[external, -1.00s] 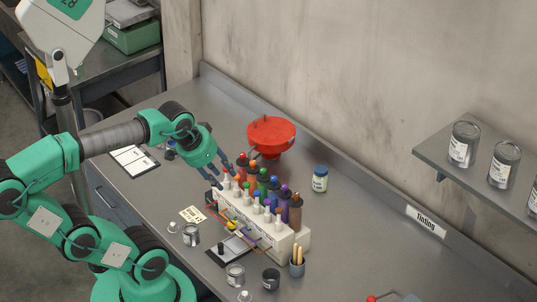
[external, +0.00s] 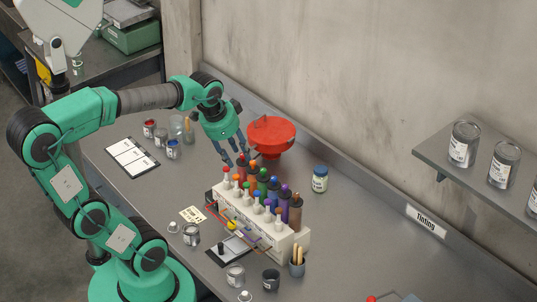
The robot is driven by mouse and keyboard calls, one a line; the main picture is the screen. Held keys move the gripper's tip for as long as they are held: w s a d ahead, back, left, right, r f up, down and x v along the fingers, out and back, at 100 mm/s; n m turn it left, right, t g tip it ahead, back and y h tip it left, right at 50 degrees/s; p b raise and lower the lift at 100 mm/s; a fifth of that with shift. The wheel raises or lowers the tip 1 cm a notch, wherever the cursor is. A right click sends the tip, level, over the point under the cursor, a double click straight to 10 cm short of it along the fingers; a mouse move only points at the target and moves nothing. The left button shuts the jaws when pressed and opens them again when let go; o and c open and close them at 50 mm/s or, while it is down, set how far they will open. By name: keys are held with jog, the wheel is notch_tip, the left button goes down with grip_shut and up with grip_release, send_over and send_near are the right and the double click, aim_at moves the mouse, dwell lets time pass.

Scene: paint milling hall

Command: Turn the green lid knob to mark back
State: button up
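The green lid knob (external: 263,172) is near the middle of that row, between an orange knob (external: 253,164) and a blue one (external: 274,179). The marks around the knobs are too small to read. My gripper (external: 237,160) points down above the far left end of the rack, close to the red knob. Its fingers are spread and nothing shows between them. It is apart from the green knob, to its left.
A front row of white bottles (external: 256,198) with coloured tips stands before the canisters. A red funnel-like bowl (external: 272,132) stands close behind the rack. A blue-lidded jar (external: 320,179) is to the right. Cans and a brush cup (external: 297,267) stand in front.

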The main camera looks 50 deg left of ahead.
jog(key=w+a+f+m+g+p, duration=0.15)
jog(key=w+a+m+p, duration=0.35)
jog(key=w+m, duration=0.5)
jog(key=m+g+p, duration=0.3)
jog(key=m+p, duration=0.2)
jog(key=m, duration=0.1)
send_over(263, 169)
notch_tip(263, 169, down, 6)
jog(key=shift+d+f, duration=0.1)
jog(key=shift+f, duration=0.05)
notch_tip(263, 169, down, 14)
jog(key=shift+r, duration=0.15)
jog(key=shift+c, duration=0.5)
grip_shut()
